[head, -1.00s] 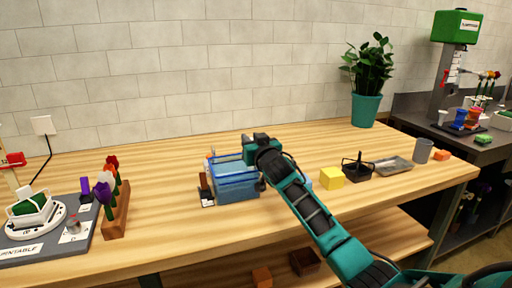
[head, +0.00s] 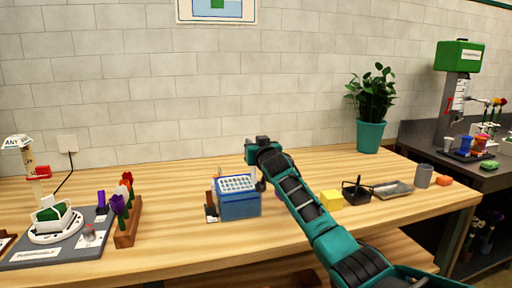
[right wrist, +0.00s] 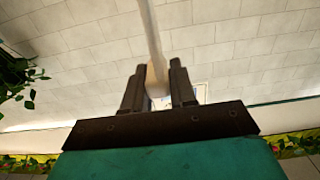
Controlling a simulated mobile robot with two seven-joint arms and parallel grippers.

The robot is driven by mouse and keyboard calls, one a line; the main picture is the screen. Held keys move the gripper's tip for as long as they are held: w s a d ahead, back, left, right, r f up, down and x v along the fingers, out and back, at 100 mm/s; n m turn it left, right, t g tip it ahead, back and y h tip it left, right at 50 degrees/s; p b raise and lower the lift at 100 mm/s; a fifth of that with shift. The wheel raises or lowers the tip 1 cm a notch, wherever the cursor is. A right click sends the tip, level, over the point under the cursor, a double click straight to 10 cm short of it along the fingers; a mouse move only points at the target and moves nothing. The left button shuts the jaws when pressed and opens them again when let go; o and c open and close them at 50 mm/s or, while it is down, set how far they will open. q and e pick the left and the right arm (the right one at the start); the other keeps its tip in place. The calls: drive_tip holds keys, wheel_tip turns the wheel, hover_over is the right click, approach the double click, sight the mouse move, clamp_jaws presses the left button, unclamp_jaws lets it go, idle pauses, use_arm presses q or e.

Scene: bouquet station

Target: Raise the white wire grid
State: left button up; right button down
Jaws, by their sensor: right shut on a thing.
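The white wire grid (head: 237,183) lies level at the top of the blue box (head: 239,206) in the head view. My right arm reaches in from the lower right, and its wrist is beside the box's upper right. The right gripper (right wrist: 154,80) is shut on a pale rod (right wrist: 150,30) in the right wrist view. In the head view my right fingers are small and dark beside the box, and what they hold is hard to make out. My left gripper is in neither view.
A dark block with a white label (head: 211,207) stands at the box's left. A wooden flower rack (head: 128,222) and a turntable (head: 55,222) are further left. A yellow block (head: 331,199), black caddy (head: 356,192) and grey tray (head: 393,190) are at right.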

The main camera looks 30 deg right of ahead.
drive_tip(key=c, duration=1.2)
unclamp_jaws()
drive_tip(key=shift+r, duration=0.5)
drive_tip(key=shift+o, duration=1)
drive_tip(key=shift+f, duration=0.2)
drive_tip(key=shift+s+f, duration=0.1)
drive_tip(key=shift+s+a, duration=0.15)
drive_tip(key=shift+s, duration=0.4)
drive_tip(key=v, duration=1.1)
drive_tip(key=shift+s, duration=0.3)
drive_tip(key=shift+a, duration=0.15)
